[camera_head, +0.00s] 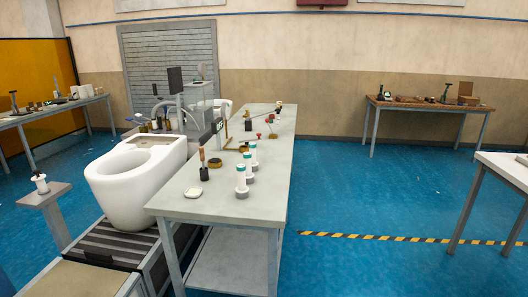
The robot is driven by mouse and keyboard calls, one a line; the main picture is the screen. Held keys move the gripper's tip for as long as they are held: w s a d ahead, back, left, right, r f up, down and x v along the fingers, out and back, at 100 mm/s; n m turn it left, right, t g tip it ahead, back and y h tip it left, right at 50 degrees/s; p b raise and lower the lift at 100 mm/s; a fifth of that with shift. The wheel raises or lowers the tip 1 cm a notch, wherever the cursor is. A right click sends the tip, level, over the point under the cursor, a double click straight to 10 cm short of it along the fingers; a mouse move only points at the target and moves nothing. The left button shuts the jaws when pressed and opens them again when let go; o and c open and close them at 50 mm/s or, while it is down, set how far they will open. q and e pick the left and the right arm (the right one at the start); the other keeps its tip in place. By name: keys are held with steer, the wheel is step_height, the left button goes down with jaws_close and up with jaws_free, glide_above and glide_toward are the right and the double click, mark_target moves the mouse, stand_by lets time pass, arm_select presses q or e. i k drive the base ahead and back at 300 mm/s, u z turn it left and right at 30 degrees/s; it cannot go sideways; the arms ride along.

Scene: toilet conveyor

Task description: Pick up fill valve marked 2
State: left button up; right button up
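Three white upright parts with teal bands and grey bases stand in a row on the grey workbench (262,205): a near one (241,181), a middle one (248,168) and a far one (253,154). They may be the fill valves, but they are too small to read any mark, so I cannot tell which is marked 2. Neither of my grippers is in view.
A white toilet bowl (113,192) sits on a dark conveyor (105,243) left of the bench. A black-based tool (203,172) and a small white piece (193,192) lie near the parts. Open blue floor (330,200) lies right, with a striped line (380,237).

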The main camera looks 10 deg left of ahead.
mark_target(246, 156)
steer(key=u, duration=0.35)
steer(key=i, duration=1.35)
steer(key=u, duration=0.35)
